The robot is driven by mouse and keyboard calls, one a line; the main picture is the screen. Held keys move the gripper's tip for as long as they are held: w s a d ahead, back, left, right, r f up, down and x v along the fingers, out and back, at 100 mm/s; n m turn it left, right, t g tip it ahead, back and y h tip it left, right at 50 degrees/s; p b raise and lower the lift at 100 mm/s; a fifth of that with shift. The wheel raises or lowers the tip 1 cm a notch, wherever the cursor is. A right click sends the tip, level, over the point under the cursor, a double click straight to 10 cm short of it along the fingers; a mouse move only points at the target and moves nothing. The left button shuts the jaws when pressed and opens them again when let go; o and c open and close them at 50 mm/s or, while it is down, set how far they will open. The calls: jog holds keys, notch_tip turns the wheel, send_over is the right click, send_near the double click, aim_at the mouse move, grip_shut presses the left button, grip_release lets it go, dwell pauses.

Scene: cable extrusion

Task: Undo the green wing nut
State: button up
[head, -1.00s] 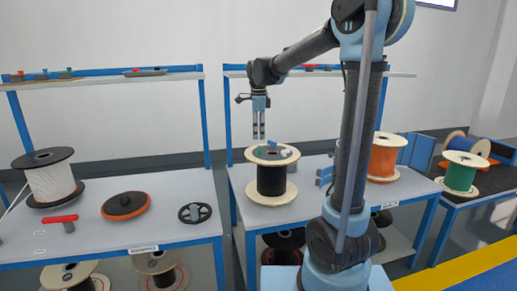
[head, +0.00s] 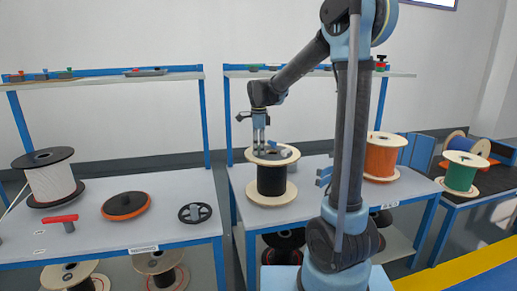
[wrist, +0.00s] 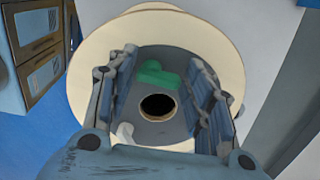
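The green wing nut (wrist: 157,75) lies on the grey hub (wrist: 180,132) on top of a spool (wrist: 232,55), beside the hub's dark round hole. In the wrist view it appears between my two fingers, towards their far ends. My gripper (wrist: 163,82) is open, its fingers apart on both sides of the nut; I see no contact. In the head view, my gripper (head: 262,151) points straight down at the top of the black-wound spool (head: 271,181), which stands upright on the bench. The nut is mostly hidden there behind the fingers.
A pale grey part (wrist: 125,132) sticks out at the hub's edge. An orange spool (head: 382,160) stands to the right on the same bench. The left bench holds a white spool (head: 52,181), a red-handled tool (head: 62,220) and a black handwheel (head: 195,213).

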jog(key=c, duration=0.5)
